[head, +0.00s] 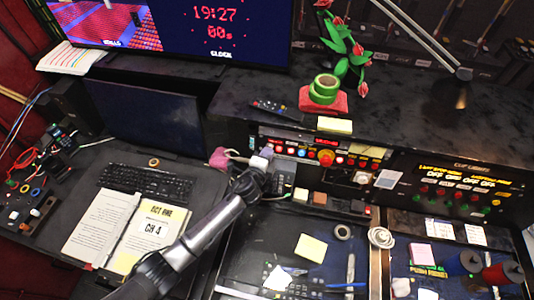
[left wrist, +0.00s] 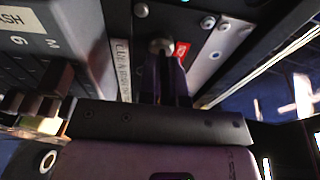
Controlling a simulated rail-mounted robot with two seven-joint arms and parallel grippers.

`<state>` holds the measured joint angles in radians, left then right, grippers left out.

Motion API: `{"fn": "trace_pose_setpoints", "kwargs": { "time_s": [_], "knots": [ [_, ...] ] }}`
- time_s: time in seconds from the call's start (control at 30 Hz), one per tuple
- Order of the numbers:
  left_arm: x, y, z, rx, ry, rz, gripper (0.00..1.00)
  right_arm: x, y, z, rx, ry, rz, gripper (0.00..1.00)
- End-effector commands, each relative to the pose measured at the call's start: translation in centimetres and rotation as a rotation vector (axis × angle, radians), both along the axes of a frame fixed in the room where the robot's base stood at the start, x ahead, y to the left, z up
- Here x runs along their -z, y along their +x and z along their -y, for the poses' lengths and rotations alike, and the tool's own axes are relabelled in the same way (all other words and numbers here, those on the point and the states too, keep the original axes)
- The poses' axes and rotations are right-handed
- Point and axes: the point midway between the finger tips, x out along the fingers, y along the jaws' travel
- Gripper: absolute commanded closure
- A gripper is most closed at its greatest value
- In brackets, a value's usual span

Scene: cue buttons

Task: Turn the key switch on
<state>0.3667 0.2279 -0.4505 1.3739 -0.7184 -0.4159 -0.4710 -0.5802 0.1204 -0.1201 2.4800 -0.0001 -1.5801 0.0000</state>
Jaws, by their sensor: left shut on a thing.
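My left gripper (head: 264,158) reaches to the left end of the button panel. In the left wrist view my left gripper (left wrist: 164,66) has its dark fingers close together at a round metal key switch (left wrist: 161,46). It is shut on the key there; the key itself is mostly hidden between the fingers. A red label and a white label flank the switch. In the head view the gripper hides the switch. I cannot tell how far the key is turned. My right gripper is not in view.
The panel (head: 345,153) holds several lit buttons and a large red button (head: 326,157). A pink object (head: 219,157) lies just left of the gripper. An open book (head: 125,232) and a keyboard (head: 146,181) lie to the left.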

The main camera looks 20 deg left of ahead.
Motion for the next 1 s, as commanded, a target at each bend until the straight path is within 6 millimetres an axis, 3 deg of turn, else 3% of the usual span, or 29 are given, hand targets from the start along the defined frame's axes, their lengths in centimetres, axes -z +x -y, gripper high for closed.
{"fn": "trace_pose_setpoints", "kwargs": {
  "time_s": [0.33, 0.37, 0.6, 1.0],
  "knots": [
    [0.0, 0.0, 0.0, 0.0, 0.005, 0.0, 1.0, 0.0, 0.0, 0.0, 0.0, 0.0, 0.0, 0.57],
    [0.0, 0.0, 0.0, 0.0, 0.005, 0.0, 0.91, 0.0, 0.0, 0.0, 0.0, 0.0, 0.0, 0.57],
    [0.0, 0.0, 0.0, -0.001, 0.003, 0.0, 0.69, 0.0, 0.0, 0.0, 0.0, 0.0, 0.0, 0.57],
    [-0.1, -1.0, 0.0, 0.001, 0.002, 0.0, 0.69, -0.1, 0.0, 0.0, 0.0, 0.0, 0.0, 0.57]
  ]
}}
